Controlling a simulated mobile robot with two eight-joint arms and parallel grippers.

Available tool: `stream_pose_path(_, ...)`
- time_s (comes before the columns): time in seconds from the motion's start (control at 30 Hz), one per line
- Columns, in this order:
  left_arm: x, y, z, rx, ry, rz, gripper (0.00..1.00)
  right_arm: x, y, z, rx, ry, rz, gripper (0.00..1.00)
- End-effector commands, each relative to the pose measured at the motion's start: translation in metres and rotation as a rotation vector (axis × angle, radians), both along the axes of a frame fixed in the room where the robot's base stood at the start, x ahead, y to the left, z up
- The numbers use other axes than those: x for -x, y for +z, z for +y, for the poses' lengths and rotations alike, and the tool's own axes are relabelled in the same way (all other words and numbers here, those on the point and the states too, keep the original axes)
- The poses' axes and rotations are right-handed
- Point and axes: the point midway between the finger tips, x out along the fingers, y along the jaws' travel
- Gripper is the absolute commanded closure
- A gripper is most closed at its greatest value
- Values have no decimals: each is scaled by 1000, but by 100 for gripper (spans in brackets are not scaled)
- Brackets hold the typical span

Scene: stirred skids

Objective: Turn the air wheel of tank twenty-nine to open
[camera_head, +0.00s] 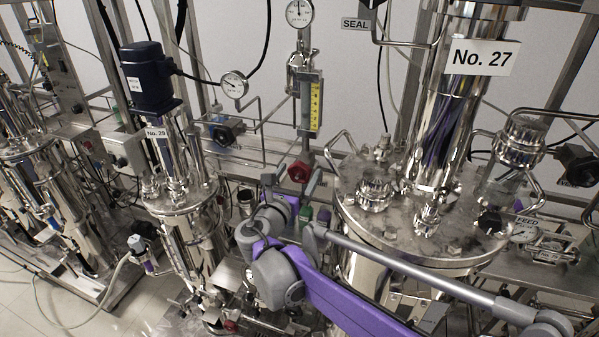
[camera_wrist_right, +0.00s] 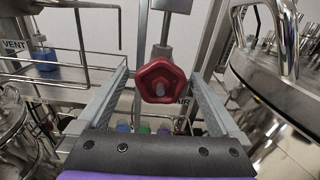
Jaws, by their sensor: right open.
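The red air wheel (camera_head: 299,171) is a small lobed handwheel on a post between the two tanks, below a yellow-scaled gauge tube. In the right wrist view the red wheel (camera_wrist_right: 162,78) faces me, with a partly hidden label ending in "IR" (camera_wrist_right: 183,100) behind it. My right gripper (camera_head: 291,187) is open, and its two fingers stand on either side of the wheel with gaps. I cannot tell how deep the wheel sits between them. Tank No. 29 (camera_head: 180,200) is a steel vessel with a dark blue motor on top, left of the wheel. My left gripper is not in view.
A wire rail (camera_wrist_right: 60,70) and a VENT label (camera_wrist_right: 14,45) are on the left in the wrist view. A yellow-scaled tube (camera_head: 311,105) rises above the wheel.

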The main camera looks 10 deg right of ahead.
Motion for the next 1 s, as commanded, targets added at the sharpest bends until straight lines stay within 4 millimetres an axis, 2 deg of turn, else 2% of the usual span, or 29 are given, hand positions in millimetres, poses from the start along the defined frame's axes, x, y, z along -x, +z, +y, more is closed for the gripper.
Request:
stream_pose_path(0.3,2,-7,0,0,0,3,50,54,-1,37,-1,4,0,0)
stream_pose_path(0.43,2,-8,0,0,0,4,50,69,-1,47,-1,3,0,0)
stream_pose_path(0.6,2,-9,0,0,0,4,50,79,-1,53,-1,1,1,0)
stream_pose_path(0.87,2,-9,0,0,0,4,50,80,0,53,-1,0,1,0)
stream_pose_path(1.0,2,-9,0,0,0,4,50,84,-6,44,-50,-13,2,0)
